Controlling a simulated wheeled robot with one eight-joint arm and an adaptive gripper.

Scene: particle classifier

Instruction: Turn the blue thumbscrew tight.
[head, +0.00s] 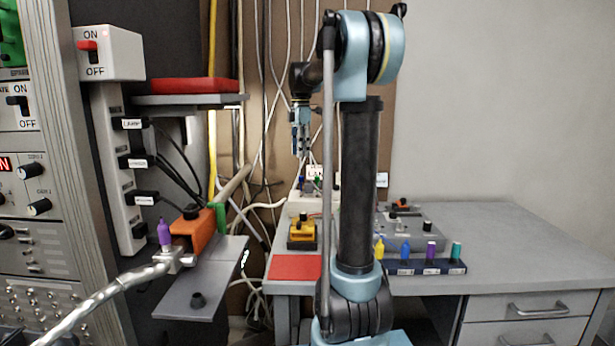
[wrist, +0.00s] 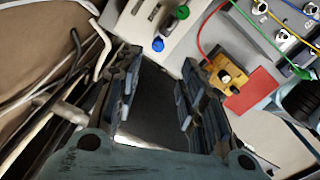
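The blue thumbscrew (wrist: 158,44) shows in the wrist view as a small round blue knob on a pale box (wrist: 178,42). It lies beyond the fingertips, roughly between them in the picture. A green knob (wrist: 182,12) is on the same box. My gripper (wrist: 162,60) is open and empty, with its two dark fingers wide apart. In the head view my gripper (head: 300,152) hangs pointing down above the pale box (head: 304,205) at the back of the table. The blue knob is too small to tell clearly there. The gripper appears apart from it.
A yellow block with a black knob (head: 302,232) and a red pad (head: 296,268) are in front of the box. A dark rack (head: 420,268) holds coloured plugs. Loose cables (head: 262,110) hang behind. An orange valve (head: 190,230) is at left.

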